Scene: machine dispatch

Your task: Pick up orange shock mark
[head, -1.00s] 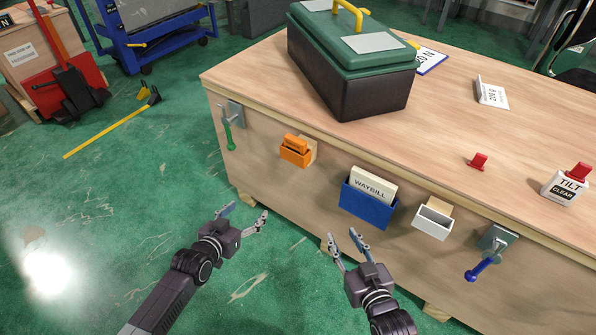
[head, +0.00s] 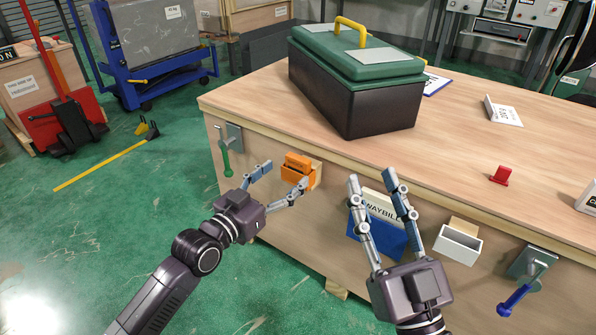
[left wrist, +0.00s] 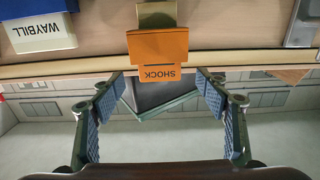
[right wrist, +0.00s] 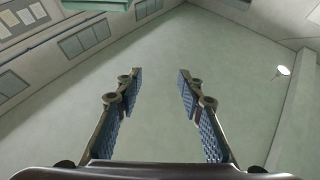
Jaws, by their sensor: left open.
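The orange shock mark (head: 297,162) stands in an orange holder (head: 314,176) on the front face of the wooden bench. In the left wrist view the mark (left wrist: 160,73) reads SHOCK upside down and sticks out of its holder (left wrist: 157,46). My left gripper (head: 285,178) is open and empty, with its fingertips just short of the mark. In the left wrist view the mark lies ahead, between the lines of the two fingers. My right gripper (head: 372,177) is open and empty in front of the blue waybill holder (head: 390,238), partly hiding it.
A green and black toolbox (head: 355,85) stands on the bench top (head: 455,130). A green-handled clamp (head: 226,150) hangs left of the orange holder. A white holder (head: 458,244) and a blue-handled clamp (head: 515,298) are on the right.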

